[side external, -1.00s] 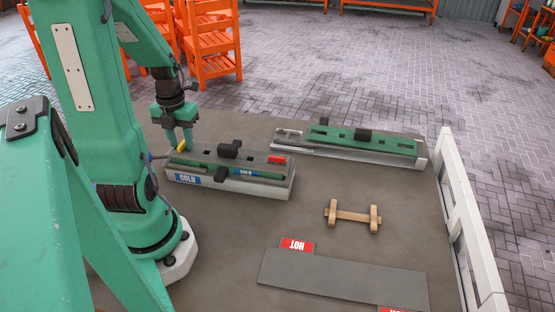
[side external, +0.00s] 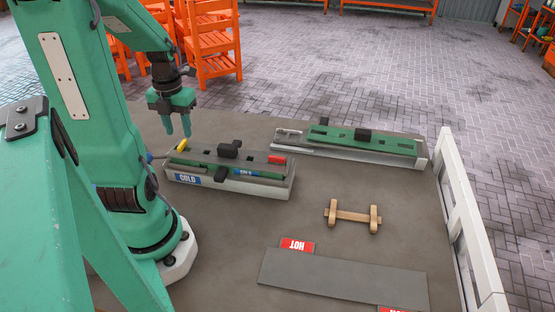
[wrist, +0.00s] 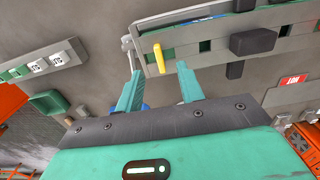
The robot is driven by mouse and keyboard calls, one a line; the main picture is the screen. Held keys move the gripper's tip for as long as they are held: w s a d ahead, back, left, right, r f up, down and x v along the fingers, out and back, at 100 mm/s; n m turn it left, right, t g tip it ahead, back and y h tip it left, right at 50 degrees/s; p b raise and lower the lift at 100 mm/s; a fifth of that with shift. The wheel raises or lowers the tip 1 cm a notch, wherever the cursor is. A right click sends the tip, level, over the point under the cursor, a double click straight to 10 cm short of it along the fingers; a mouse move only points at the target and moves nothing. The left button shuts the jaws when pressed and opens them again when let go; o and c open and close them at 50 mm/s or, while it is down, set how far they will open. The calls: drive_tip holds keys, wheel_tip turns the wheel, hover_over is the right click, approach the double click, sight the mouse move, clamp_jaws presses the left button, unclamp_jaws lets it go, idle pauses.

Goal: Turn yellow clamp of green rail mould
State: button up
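The yellow clamp (side external: 182,145) is a short lever at the left end of the near grey-and-green mould (side external: 205,158), which sits on a block with a blue COLD label. In the wrist view the yellow clamp (wrist: 159,58) lies crosswise to the mould's long edge. My gripper (side external: 178,132) is open and empty, above and behind the clamp, apart from it. In the wrist view my two green fingers (wrist: 159,72) are spread, with the clamp showing between and beyond their tips. The mould has a red clamp (side external: 277,160) at its right end and black knobs (side external: 229,148).
A second green mould (side external: 345,137) lies on a pale base at the back right. A wooden part (side external: 352,215) rests on the bench, and a dark plate (side external: 340,276) with red HOT labels lies in front. A white rail (side external: 460,215) bounds the right edge.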

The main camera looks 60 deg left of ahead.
drive_tip(key=shift+r, duration=1.5)
drive_tip(key=shift+w+d, duration=0.1)
drive_tip(key=w+d+r+n+t, duration=0.2)
drive_tip(key=d+r+n, duration=0.1)
drive_tip(key=d+n, duration=0.4)
drive_tip(key=w+d+r+n+t, duration=0.1)
drive_tip(key=w+d+r+n, duration=0.1)
drive_tip(key=d+n, duration=0.6)
drive_tip(key=w+d+r+n+t, duration=0.2)
drive_tip(key=d+r+n, duration=0.2)
drive_tip(key=d+n, duration=0.3)
drive_tip(key=n, duration=0.5)
drive_tip(key=shift+w+d+t, duration=0.25)
drive_tip(key=shift+w+t, duration=0.05)
drive_tip(key=shift+w, duration=0.05)
